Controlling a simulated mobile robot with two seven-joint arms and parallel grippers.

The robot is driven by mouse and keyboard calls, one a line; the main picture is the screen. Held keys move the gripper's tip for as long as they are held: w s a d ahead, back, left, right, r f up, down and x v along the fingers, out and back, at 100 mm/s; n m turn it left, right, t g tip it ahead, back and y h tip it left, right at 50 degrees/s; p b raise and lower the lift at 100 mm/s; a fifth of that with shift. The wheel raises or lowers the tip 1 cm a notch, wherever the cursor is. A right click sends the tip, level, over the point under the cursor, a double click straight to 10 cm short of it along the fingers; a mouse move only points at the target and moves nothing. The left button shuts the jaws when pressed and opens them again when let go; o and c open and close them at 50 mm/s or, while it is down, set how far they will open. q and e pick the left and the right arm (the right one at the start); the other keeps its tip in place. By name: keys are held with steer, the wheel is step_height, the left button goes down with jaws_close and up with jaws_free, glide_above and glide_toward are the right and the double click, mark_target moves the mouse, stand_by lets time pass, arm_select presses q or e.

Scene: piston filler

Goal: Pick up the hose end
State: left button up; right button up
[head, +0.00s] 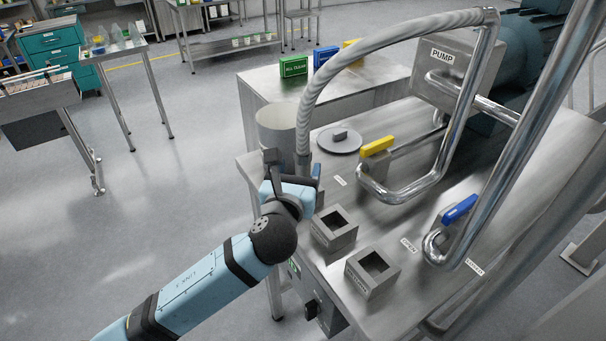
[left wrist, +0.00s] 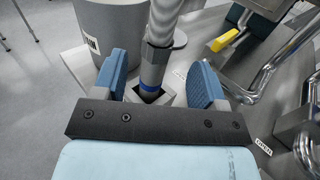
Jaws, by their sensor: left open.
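The hose (head: 356,50) is a ribbed grey tube that arches from the pump pipe and hangs down at the left of the bench. Its end, with a dark metal fitting and a blue band (left wrist: 152,75), hangs between my left gripper's fingers. My left gripper (head: 294,180) is open, with blue finger pads on either side of the hose end; in the left wrist view (left wrist: 160,85) gaps show on both sides. In the head view the gripper partly hides the hose end. Below the hose end in the wrist view is a dark square opening. My right gripper is not in view.
A grey cylindrical pot (head: 276,128) stands close behind the gripper. A round lid (head: 339,140), a yellow valve handle (head: 377,146) and a blue valve handle (head: 459,209) are to the right. Two square sockets (head: 334,230) (head: 372,273) sit at the bench front. Floor at left is free.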

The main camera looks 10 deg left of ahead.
mark_target(305, 150)
arm_select(q)
steer(key=w+p, duration=0.1)
steer(key=w, duration=0.6)
steer(key=shift+w+a+f, duration=0.1)
steer(key=shift+w+f, duration=0.05)
steer(key=shift+w, duration=0.1)
steer(key=shift+c, duration=0.5)
jaws_close()
